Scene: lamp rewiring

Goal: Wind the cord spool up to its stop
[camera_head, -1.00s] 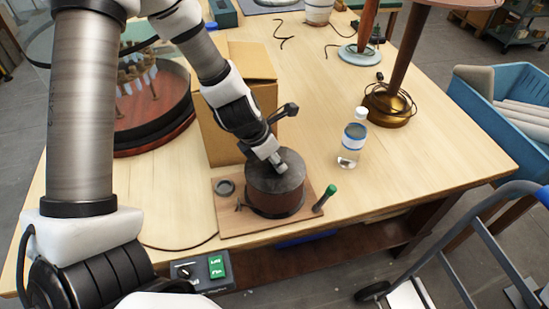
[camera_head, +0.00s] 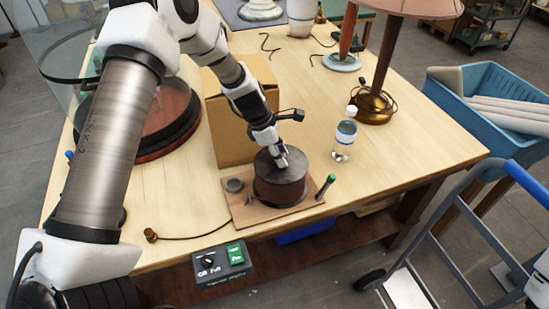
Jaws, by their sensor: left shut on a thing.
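The cord spool (camera_head: 280,185) is a dark round drum with a grey top, standing on a wooden base board (camera_head: 262,213) near the table's front edge. The board also bears a small grey round piece at its left and a green-tipped upright rod (camera_head: 326,186) at its right. My left gripper (camera_head: 282,160) reaches down onto the top of the spool and is shut there on something small, likely the spool's knob, which the fingers mostly hide. A dark cord (camera_head: 195,237) runs left from the board to a small brass end piece (camera_head: 151,235). My right gripper is not in view.
A cardboard box (camera_head: 232,130) stands right behind the spool. A clear bottle (camera_head: 344,140) and a brass-based lamp (camera_head: 371,104) stand to the right. A switch box (camera_head: 222,265) is at the front edge. A blue bin (camera_head: 495,110) and a hand truck (camera_head: 450,205) stand beyond the table.

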